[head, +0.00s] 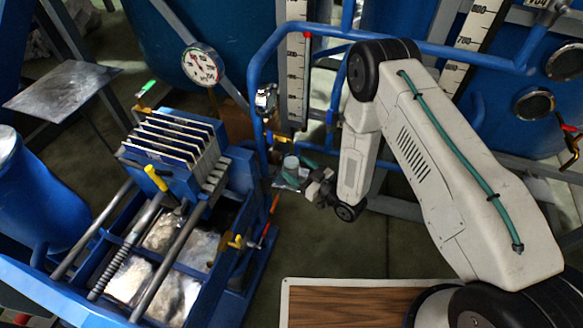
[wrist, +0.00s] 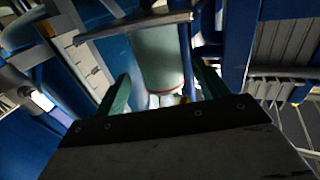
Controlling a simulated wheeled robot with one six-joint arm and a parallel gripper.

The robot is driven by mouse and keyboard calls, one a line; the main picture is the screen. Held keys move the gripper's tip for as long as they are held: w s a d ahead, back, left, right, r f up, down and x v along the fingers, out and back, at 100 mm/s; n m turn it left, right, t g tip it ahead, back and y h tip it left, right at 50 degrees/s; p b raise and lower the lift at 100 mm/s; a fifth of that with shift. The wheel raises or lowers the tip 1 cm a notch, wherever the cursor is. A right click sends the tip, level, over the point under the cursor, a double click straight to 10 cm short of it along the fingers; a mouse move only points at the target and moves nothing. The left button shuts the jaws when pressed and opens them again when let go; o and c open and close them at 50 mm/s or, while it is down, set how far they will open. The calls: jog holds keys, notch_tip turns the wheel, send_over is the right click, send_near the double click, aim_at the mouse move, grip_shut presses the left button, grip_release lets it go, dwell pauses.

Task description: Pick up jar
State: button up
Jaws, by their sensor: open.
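The jar (head: 290,163) is a small pale green, cloudy cylinder beside the blue pipe frame, near the middle of the head view. In the wrist view the jar (wrist: 158,60) appears large, with a thin red line near its lower end. My gripper (head: 304,172) is at the end of my arm, close to the jar. In the wrist view my gripper (wrist: 164,82) is open, with one green finger on each side of the jar. I see no clear contact between fingers and jar. What supports the jar is partly hidden.
A blue filter press (head: 175,150) with several plates stands at left. Blue tanks and white scales (head: 297,70) stand at the back. Dark floor lies open below my gripper.

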jog(key=x, duration=0.4)
jog(key=shift+w+a, duration=0.15)
jog(key=shift+a, duration=0.2)
jog(key=c, duration=1.2)
jog(key=shift+r, duration=0.1)
